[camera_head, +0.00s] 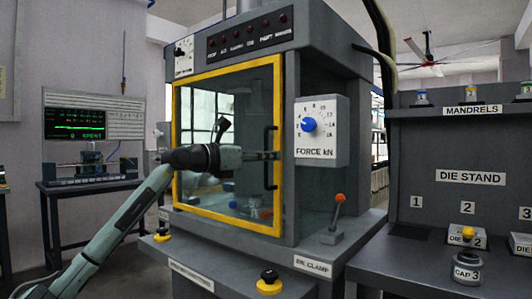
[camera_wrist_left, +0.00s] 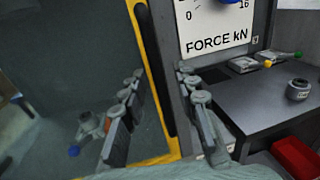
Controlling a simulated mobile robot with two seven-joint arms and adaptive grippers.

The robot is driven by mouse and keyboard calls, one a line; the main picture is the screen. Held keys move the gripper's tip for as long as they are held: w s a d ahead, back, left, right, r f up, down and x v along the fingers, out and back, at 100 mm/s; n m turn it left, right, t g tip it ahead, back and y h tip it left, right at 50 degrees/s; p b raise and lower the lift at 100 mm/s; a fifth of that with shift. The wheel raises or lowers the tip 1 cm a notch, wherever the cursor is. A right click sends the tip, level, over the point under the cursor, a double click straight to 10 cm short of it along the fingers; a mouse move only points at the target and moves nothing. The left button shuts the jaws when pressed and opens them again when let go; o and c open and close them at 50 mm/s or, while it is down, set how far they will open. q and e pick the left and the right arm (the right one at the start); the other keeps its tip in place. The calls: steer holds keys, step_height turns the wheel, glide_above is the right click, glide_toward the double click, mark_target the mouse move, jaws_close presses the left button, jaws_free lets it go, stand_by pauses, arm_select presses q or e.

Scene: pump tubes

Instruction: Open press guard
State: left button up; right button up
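The press guard is a clear panel in a yellow frame (camera_head: 224,219), closed flat over the front of the grey press. Its black vertical handle (camera_head: 270,180) is on the right side of the frame. The handle (camera_wrist_left: 158,65) also shows in the left wrist view, between the two fingers in the picture. My left gripper (camera_head: 268,156) is level with the handle's middle and overlaps it. In the left wrist view the fingers of my left gripper (camera_wrist_left: 163,82) are apart. I cannot tell whether they touch the handle. My right gripper is not in view.
The force dial box (camera_head: 321,131) juts out right of the guard. An orange-knobbed die clamp lever (camera_head: 337,212) stands below it. A yellow-and-black knob (camera_head: 269,282) is on the front ledge. The die stand (camera_head: 470,177) is at the right.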

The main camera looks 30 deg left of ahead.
arm_select(q)
jaws_close()
stand_by(0.7)
